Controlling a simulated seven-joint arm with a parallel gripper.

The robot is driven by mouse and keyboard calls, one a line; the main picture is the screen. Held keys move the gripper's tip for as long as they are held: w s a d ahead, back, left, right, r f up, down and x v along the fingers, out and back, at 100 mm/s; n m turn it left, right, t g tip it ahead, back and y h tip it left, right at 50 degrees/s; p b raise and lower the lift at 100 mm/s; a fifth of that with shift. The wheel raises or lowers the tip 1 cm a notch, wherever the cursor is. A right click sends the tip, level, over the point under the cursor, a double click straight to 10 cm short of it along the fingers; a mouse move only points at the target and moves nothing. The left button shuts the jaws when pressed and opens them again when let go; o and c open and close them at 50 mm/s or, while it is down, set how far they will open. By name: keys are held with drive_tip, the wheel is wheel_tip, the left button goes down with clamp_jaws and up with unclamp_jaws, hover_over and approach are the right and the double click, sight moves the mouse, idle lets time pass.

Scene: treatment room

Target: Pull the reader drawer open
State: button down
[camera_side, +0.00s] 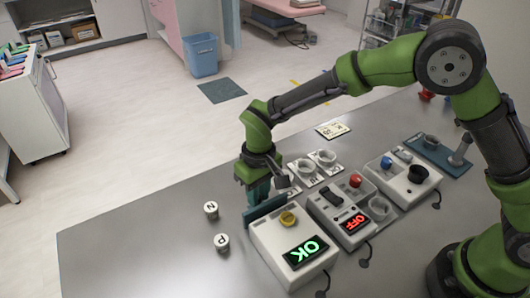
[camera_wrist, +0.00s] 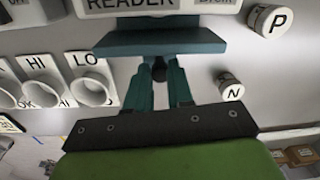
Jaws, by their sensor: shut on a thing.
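The reader (camera_side: 292,245) is a white box with a green OK display and a yellow knob, near the front of the table. Its label also shows at the top of the wrist view (camera_wrist: 130,6). Its teal drawer front (camera_side: 264,209) stands on the far side of the box, and it crosses the upper wrist view (camera_wrist: 160,43). A strip of teal shows between front and box; how far out the drawer is, I cannot tell exactly. My gripper (camera_side: 258,190) is at the drawer front, its fingers (camera_wrist: 160,82) shut on the small dark drawer knob (camera_wrist: 159,70).
Two small white cylinders marked N (camera_side: 211,210) and P (camera_side: 221,242) stand left of the reader. White cups (camera_side: 305,170), a box with an OFF display (camera_side: 340,212) and another control box (camera_side: 403,180) stand to the right. The table's left part is clear.

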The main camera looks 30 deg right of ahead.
drive_tip(key=w, duration=0.5)
drive_tip(key=shift+w, duration=0.2)
drive_tip(key=shift+r, duration=0.1)
drive_tip(key=c, duration=1)
unclamp_jaws()
wheel_tip(320, 180, up, 17)
drive_tip(key=shift+d, duration=0.35)
